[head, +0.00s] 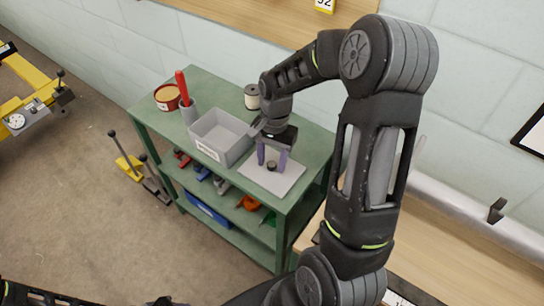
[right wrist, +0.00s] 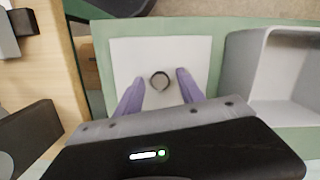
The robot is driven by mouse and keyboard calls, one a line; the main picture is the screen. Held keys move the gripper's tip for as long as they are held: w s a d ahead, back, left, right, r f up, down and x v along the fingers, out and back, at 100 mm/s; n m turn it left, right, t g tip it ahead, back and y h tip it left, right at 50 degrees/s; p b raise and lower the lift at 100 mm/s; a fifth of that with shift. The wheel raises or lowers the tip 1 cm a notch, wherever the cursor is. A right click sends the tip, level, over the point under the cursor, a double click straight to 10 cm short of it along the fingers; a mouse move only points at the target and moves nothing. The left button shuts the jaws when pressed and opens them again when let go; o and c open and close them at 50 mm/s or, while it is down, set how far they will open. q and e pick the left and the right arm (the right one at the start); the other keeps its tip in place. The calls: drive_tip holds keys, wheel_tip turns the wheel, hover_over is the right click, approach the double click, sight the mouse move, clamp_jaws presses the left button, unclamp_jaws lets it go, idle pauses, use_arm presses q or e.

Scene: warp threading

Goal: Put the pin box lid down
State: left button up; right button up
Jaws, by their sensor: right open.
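The pin box lid (head: 288,181) is a flat, light grey square plate with a small dark round knob (head: 271,166). It lies flat on the green cart top, just right of the open grey pin box (head: 226,154). In the right wrist view the lid (right wrist: 130,58) shows with its knob (right wrist: 159,80) up. My right gripper (head: 271,158) is over the lid, its purple fingers open on either side of the knob and apart from it; the fingers also show in the right wrist view (right wrist: 160,77). My left gripper is out of view.
The green cart (head: 225,84) also holds a red-brown tin (head: 167,97), a grey cup with a red-handled tool (head: 184,95) and a spool (head: 252,97). Coloured clamps lie on its lower shelf. A wooden bench (head: 425,240) stands at the right.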

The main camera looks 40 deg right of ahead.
wheel_tip(320, 180, up, 12)
drive_tip(key=d, duration=0.1)
drive_tip(key=shift+w+d+r+b, duration=0.15)
drive_tip(key=shift+w+b, duration=0.2)
drive_tip(key=shift+b, duration=0.1)
idle(0.8)
